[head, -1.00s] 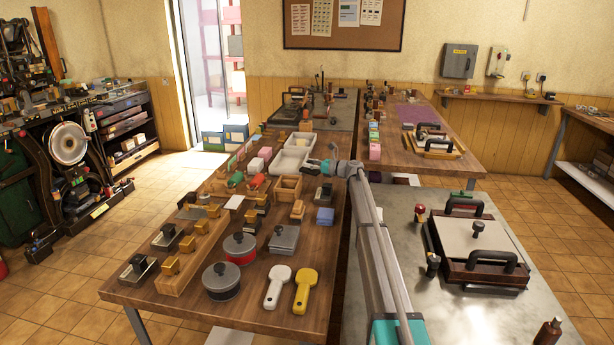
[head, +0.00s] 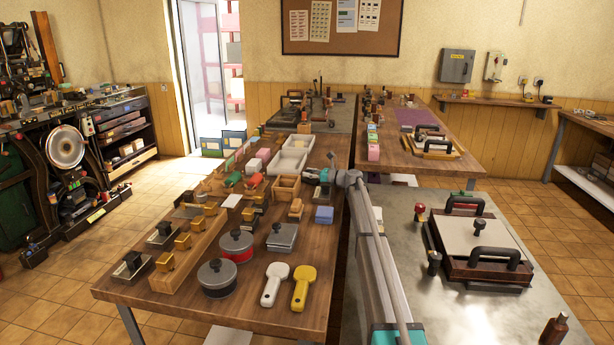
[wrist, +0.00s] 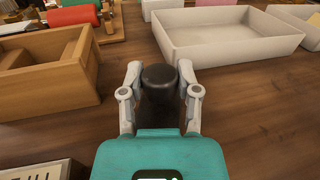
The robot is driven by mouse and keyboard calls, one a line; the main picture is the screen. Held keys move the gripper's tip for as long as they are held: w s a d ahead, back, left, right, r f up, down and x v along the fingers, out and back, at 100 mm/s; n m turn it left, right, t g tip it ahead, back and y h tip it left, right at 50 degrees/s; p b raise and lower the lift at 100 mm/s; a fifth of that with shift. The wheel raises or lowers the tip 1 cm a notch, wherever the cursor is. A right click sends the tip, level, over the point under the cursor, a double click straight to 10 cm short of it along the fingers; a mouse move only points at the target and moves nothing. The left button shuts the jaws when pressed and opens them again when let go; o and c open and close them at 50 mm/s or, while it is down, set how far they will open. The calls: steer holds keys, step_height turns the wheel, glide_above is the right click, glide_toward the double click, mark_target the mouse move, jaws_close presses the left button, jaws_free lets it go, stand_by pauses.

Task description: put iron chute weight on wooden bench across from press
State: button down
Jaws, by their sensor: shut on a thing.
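My gripper (wrist: 160,88) is shut on a dark, rounded knob (wrist: 159,76), which I take to be the top of the iron chute weight. The fingers sit on either side of it. Its lower part is dark and mostly hidden by my gripper, so I cannot tell whether it touches the tabletop. In the head view, my gripper (head: 318,174) is over the right edge of the near wooden bench (head: 200,299), beside the wooden box. The press (head: 66,147) stands at the far left, across a tiled aisle.
A wooden box (wrist: 48,76) is left of my gripper and a pale tray (wrist: 228,45) is ahead. A metal table (head: 400,262) is to the right. Another wooden bench (head: 402,160) stands behind.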

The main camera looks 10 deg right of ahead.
steer(key=shift+f, duration=0.15)
steer(key=shift+c, duration=1.6)
jaws_free()
steer(key=shift+r, duration=0.2)
steer(key=v, duration=1.2)
